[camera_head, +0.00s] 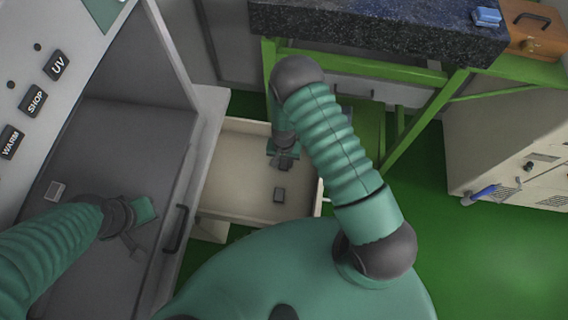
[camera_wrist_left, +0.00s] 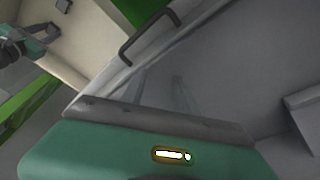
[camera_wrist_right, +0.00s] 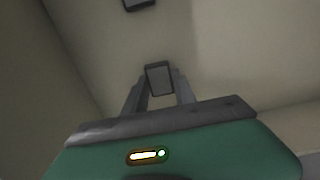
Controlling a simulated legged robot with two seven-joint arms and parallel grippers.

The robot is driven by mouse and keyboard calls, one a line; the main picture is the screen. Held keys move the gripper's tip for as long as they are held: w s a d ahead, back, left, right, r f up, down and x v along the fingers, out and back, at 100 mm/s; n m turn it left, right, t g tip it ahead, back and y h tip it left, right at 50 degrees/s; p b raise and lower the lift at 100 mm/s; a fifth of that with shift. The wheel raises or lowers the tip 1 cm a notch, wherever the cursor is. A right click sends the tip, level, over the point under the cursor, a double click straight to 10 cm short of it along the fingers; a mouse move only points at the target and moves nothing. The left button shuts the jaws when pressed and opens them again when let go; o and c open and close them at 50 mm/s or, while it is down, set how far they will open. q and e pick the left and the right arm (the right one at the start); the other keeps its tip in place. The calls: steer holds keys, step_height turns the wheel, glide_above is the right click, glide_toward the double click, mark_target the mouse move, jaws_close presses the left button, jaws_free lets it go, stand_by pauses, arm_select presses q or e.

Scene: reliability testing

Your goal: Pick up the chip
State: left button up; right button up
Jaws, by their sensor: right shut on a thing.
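My right gripper (camera_head: 286,162) is inside the open drawer and shut on a small dark grey chip (camera_wrist_right: 159,79). In the right wrist view the chip stands between the two fingertips (camera_wrist_right: 159,92). A second dark chip (camera_head: 279,195) lies on the drawer floor, nearer to me than the right gripper; its edge shows at the top of the right wrist view (camera_wrist_right: 138,4). My left gripper (camera_head: 135,249) is over the grey panel at the left. Its fingers look apart and empty in the left wrist view (camera_wrist_left: 160,92).
The cream drawer (camera_head: 240,124) has side walls around the right gripper. A dark handle (camera_head: 176,229) is on the grey panel's edge. A small grey block (camera_head: 55,192) is in the grey recess. A dark stone counter (camera_head: 380,28) on a green frame stands behind.

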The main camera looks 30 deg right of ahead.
arm_select(q)
steer(key=shift+d, duration=0.2)
arm_select(e)
steer(key=shift+d, duration=0.2)
jaws_close()
steer(key=shift+r, duration=0.1)
